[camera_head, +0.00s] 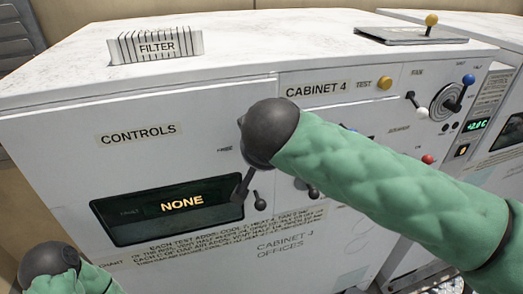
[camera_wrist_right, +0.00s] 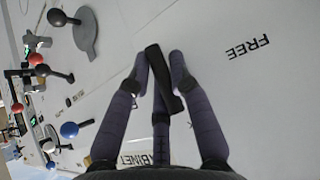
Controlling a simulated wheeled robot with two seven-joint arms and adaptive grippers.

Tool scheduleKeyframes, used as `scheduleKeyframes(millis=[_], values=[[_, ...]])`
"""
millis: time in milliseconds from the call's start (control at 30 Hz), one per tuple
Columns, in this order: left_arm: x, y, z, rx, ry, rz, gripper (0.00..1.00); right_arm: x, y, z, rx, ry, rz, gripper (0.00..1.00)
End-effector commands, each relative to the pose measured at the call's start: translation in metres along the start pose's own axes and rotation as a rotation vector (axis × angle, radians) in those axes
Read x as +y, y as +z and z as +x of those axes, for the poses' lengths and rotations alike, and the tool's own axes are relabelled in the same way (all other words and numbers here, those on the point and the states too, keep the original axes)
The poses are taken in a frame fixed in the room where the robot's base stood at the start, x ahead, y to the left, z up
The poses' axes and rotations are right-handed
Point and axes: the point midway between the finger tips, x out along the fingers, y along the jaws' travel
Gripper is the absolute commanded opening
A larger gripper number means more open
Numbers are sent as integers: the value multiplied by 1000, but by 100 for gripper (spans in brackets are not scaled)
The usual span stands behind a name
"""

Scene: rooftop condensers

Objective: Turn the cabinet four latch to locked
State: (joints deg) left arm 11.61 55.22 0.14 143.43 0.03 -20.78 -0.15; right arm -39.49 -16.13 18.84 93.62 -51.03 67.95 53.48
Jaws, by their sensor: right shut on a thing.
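The cabinet four latch is a dark bar (camera_wrist_right: 163,82) on the white panel, beside the printed word FREE (camera_wrist_right: 247,47) in the right wrist view. My right gripper (camera_wrist_right: 159,60) is shut on it, with its fingers on both sides of the bar. In the head view, my right wrist covers most of the latch and the gripper; a dark piece (camera_head: 241,187) shows below it, and I cannot tell whether it is bar or finger. The CABINET 4 label (camera_head: 316,89) is to the upper right. My left arm shows at the lower left, its gripper out of view.
A black-knobbed lever (camera_wrist_right: 60,18) is close by, left of the latch in the wrist view. Red and blue knobs (camera_wrist_right: 70,130) stand further left. The NONE display (camera_head: 170,208) is left of my right gripper. A fan dial (camera_head: 447,102) with levers is at the right.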

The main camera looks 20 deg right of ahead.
Motion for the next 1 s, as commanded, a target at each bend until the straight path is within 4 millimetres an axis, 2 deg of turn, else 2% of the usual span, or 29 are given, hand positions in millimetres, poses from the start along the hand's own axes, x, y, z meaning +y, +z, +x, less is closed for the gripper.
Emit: scheduleKeyframes(millis=[33,100,133,167,467,567,767,1000], values=[[0,0,0,0,0,0,54,2,-7,-5,17,-7,8,0],[0,0,0,0,0,0,54,2,-7,-5,18,-7,8,0],[0,0,0,0,0,0,54,2,-7,-5,18,-7,8,24],[0,0,0,0,0,0,54,2,-7,-5,17,-7,8,32],[0,0,0,0,0,0,54,1,-3,-2,7,-3,4,33],[-2,-1,7,1,0,0,54,0,-3,-5,7,-3,3,33],[-2,0,6,1,0,0,54,0,-3,-31,9,-7,2,33],[-2,0,6,0,0,0,54,0,-3,-80,10,-8,3,33]])
